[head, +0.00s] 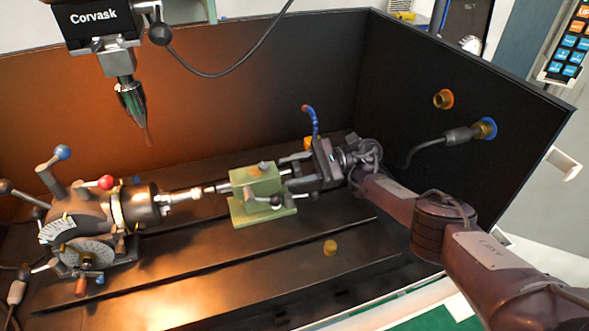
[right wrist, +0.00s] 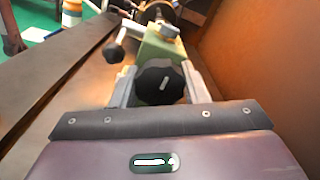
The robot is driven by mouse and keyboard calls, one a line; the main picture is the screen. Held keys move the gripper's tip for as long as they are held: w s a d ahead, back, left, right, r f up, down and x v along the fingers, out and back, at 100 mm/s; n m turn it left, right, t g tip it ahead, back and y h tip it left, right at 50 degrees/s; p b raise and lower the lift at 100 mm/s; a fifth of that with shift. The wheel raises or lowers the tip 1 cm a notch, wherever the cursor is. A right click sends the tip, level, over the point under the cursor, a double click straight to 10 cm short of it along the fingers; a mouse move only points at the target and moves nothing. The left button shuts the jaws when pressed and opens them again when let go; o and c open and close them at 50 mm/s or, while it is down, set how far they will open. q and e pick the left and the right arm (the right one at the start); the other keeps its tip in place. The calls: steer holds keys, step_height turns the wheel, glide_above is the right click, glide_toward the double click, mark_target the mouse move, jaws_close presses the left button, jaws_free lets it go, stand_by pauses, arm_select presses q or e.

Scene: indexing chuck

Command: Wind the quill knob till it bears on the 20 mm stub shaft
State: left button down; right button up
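The silver stub shaft (head: 182,194) sticks out to the right from the chuck (head: 138,206) of the indexing head at the left. The green tailstock (head: 256,197) stands to its right, with its quill (head: 223,187) in line with the shaft. I cannot tell whether quill and shaft touch. My right gripper (head: 287,172) is at the tailstock's right end. In the right wrist view the black quill knob (right wrist: 161,83) sits between its two fingers, which appear to press on both sides. The green tailstock (right wrist: 160,50) shows behind the knob. My left gripper is out of view.
A spindle (head: 131,100) hangs above the bed at upper left. A lever with a black ball (head: 276,200) is on the tailstock's front. A brass piece (head: 330,247) lies on the front bed. A dark wall (head: 440,140) with a plugged cable stands close behind my right arm.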

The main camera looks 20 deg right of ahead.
steer(key=c, duration=0.4)
steer(key=shift+m, duration=0.4)
